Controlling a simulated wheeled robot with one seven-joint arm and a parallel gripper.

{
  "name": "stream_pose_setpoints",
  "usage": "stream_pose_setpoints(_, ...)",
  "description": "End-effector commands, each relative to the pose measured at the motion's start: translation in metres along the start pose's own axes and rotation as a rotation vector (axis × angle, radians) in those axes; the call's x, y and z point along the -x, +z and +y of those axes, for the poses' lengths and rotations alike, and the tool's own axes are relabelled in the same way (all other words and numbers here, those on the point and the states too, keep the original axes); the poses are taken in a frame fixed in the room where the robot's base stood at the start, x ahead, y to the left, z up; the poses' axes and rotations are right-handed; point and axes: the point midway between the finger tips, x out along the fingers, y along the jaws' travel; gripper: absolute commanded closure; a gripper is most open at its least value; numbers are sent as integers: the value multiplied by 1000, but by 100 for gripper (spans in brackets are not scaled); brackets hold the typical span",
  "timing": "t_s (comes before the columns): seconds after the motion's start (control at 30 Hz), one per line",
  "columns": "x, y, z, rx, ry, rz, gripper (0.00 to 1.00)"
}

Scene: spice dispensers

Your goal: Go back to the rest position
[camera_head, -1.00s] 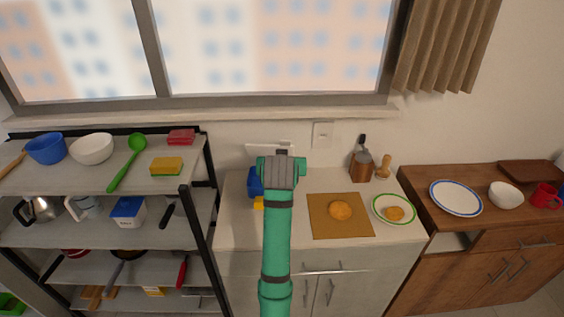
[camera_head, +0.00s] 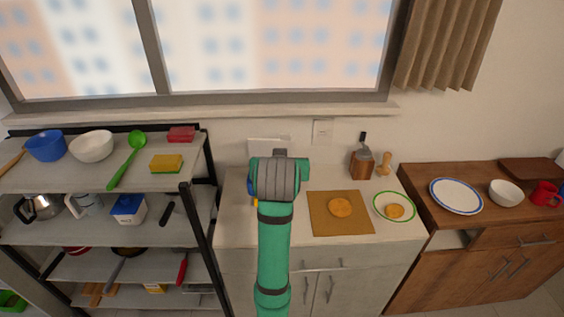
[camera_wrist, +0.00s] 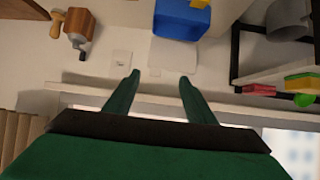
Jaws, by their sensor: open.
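My arm, green with grey bands, reaches up over the middle counter in the head view, and its raised wrist hides part of what stands behind it. My gripper (camera_wrist: 158,80) shows in the wrist view as two green fingers set well apart, open, with nothing between them. The wrist view looks at the wall upside down. A blue box (camera_wrist: 182,18) lies beyond the fingertips there, apart from them.
The counter (camera_head: 325,240) holds a brown board (camera_head: 322,226), a green-rimmed plate (camera_head: 381,213) and a wooden grinder (camera_head: 362,167). A loaded shelf rack (camera_head: 200,225) stands left. A wooden cabinet (camera_head: 425,212) stands right. A window sill (camera_head: 230,112) runs behind.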

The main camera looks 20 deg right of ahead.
Motion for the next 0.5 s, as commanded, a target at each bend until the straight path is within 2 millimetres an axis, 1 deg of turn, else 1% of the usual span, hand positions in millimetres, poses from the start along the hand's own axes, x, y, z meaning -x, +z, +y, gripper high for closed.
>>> stream_pose_setpoints(0.37, -1, 0, 4, -3, 5, 0, 50)
stream_pose_setpoints(0.43, -3, 5, 4, -1, 6, 0, 50)
stream_pose_setpoints(0.5, -8, 15, 2, 5, 5, 2, 50)
